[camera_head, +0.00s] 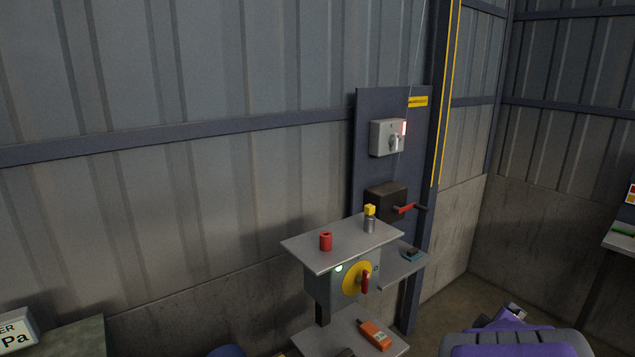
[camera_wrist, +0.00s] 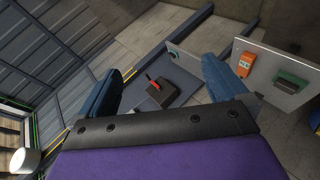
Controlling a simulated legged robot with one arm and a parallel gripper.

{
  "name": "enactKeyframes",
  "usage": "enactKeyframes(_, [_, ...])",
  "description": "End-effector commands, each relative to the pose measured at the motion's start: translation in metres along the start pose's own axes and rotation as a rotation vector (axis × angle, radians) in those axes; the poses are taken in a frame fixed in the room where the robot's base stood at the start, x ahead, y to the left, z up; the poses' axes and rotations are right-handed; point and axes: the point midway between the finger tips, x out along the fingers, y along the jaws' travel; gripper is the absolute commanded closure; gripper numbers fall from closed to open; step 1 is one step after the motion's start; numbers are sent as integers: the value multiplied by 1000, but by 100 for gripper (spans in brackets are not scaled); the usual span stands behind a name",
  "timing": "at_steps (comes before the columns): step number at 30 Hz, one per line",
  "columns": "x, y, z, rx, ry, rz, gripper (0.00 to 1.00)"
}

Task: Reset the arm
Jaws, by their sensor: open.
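My gripper (camera_wrist: 158,68) shows in the wrist view as two blue fingers spread wide apart, with nothing held between them. Beyond the gap, and apart from the fingers, is a dark box with a red handle (camera_wrist: 155,88) on a panel. In the head view, my purple and grey arm (camera_head: 515,345) is low at the bottom right, cut off by the picture's lower edge. The gripper's fingers cannot be made out clearly there.
A grey switch box (camera_head: 387,138) and the crank box (camera_head: 383,201) are on a blue panel. A shelf (camera_head: 300,247) holds a red cylinder (camera_head: 326,241) and a yellow-topped item (camera_head: 370,220). Below are a yellow dial (camera_head: 353,279) and an orange device (camera_head: 374,334). Floor shows at right.

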Motion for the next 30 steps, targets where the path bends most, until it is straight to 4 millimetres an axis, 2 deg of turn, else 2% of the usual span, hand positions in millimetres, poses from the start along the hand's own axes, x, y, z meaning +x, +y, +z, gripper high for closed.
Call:
enactKeyframes(5, [-46, -43, 23, 216, -171, -144, 0])
enactKeyframes(11, [-111, -113, 43, 417, -374, -364, 0])
enactKeyframes(15, [-170, -164, 54, 507, -521, -537, 0])
enactKeyframes(18, [-214, -196, 60, 535, -621, -653, 0])
enactKeyframes(21, [-250, -218, 66, 541, -703, -742, 0])
enactKeyframes(24, [-275, -231, 71, 536, -761, -802, 0])
enactKeyframes(27, [-288, -236, 74, 531, -790, -829, 0])
enactKeyframes(30, [-289, -237, 75, 531, -794, -832, 0])
